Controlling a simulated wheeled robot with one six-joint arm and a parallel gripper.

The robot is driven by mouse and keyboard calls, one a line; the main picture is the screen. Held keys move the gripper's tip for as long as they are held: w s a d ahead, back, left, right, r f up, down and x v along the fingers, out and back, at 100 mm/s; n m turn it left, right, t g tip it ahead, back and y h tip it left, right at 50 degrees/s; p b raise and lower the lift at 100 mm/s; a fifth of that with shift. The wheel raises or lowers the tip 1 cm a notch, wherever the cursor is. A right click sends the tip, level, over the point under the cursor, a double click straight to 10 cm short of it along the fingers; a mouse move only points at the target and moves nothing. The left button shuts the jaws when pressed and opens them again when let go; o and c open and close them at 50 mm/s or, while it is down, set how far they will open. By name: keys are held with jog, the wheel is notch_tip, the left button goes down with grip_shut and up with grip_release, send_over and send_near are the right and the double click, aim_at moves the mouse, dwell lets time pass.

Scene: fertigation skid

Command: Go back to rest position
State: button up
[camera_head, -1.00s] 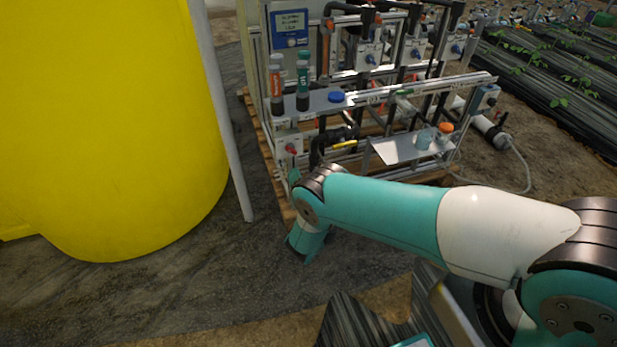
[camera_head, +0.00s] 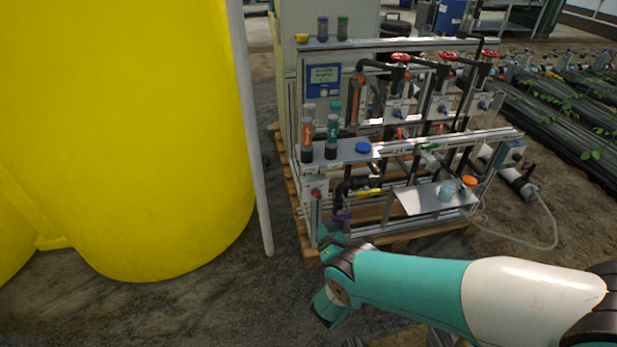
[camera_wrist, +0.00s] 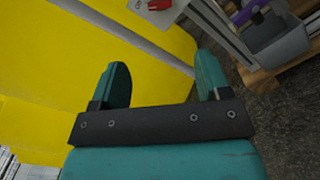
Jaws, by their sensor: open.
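My gripper shows in the wrist view (camera_wrist: 163,84) with its two teal fingers spread wide and nothing between them. In the head view my teal and white arm reaches in from the lower right, and its end is bent in front of the skid's lower left corner. The fingers are hard to make out there. The fertigation skid (camera_head: 430,147) stands beyond the arm on a wooden pallet (camera_head: 284,168).
A large yellow tank (camera_head: 130,130) fills the left, with a grey post (camera_head: 252,130) beside it. Orange and teal-labelled tubes (camera_head: 332,140) and a blue cap (camera_head: 363,147) sit on the skid's shelf. A small tray (camera_head: 415,198) carries a beaker (camera_head: 446,192) and an orange-lidded jar (camera_head: 469,183).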

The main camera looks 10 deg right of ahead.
jog(key=w+r+m+g+h+p, duration=0.1)
jog(key=w+r+m+g+h, duration=0.1)
jog(key=w+r+m, duration=0.5)
jog(key=w+r+m+g+h+p, duration=0.25)
jog(key=w+r+m, duration=0.2)
jog(key=r, duration=0.55)
jog(key=s+r+m+g+y+p, duration=0.1)
jog(key=s+r+m+g, duration=0.15)
jog(key=r, duration=0.45)
jog(key=s+r+m+g+y+p, duration=0.15)
jog(key=r+m, duration=0.25)
jog(key=r, duration=0.4)
jog(key=s+a+r+m+g+y+p, duration=0.1)
jog(key=s+a+r+g+y, duration=0.15)
jog(key=s+r, duration=0.65)
jog(key=s+a+r+m+g+y+p, duration=0.1)
jog(key=s+a+r+m+g, duration=0.15)
jog(key=s+r, duration=0.7)
jog(key=s+r+g+y+p, duration=0.1)
jog(key=s+r+g, duration=0.1)
jog(key=s, duration=0.9)
jog(key=s+r+n+g+y, duration=0.1)
jog(key=s+r, duration=0.4)
jog(key=s, duration=0.5)
jog(key=shift+s+d+g+y+p, duration=0.25)
jog(key=shift+s+g+y+p, duration=0.1)
jog(key=shift+g, duration=0.4)
